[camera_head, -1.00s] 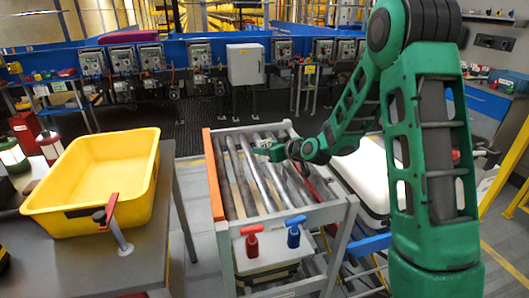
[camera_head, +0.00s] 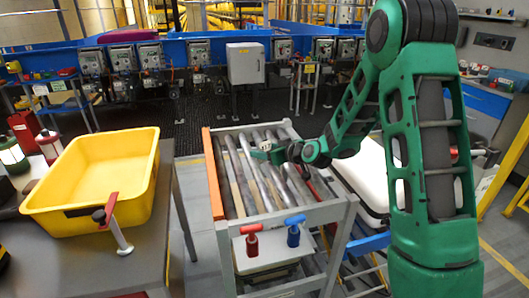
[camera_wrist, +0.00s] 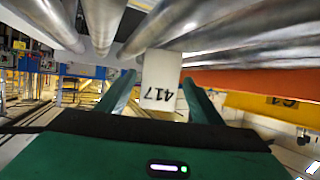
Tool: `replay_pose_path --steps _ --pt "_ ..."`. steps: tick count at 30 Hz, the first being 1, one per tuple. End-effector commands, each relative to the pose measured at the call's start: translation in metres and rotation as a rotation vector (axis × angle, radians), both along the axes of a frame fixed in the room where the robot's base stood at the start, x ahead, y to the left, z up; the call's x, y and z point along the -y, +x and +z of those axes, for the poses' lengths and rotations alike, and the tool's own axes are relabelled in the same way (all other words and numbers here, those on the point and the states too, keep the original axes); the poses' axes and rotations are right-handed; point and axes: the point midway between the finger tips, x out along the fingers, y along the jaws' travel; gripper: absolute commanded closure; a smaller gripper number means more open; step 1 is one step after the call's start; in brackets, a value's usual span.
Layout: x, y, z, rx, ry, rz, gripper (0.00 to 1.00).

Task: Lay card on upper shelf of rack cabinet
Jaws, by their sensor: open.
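A white card marked 417 (camera_wrist: 158,78) shows upside down in the wrist view, ahead of and between my fingertips, against the metal rollers. My gripper (camera_wrist: 155,95) has its two green fingers apart, one on each side of the card's lower part; I cannot tell whether they touch it. In the head view my gripper (camera_head: 262,153) is low over the roller conveyor (camera_head: 240,185), and the card is too small there to make out clearly. I cannot make out the rack cabinet or its upper shelf for certain in either view.
An orange rail (camera_head: 213,175) edges the conveyor's left side. Red (camera_head: 251,240) and blue (camera_head: 293,232) handles stand at its front. A yellow bin (camera_head: 95,175) sits on the table at left. A white case (camera_head: 365,175) lies right of the conveyor, behind my arm.

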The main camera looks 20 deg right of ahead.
Motion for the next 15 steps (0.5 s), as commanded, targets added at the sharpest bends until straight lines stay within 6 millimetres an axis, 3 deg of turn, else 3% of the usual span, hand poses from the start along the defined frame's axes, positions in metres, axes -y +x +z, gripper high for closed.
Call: replay_pose_path --steps 15 --pt "0.033 -0.071 0.04 0.001 0.0 -0.002 0.4"
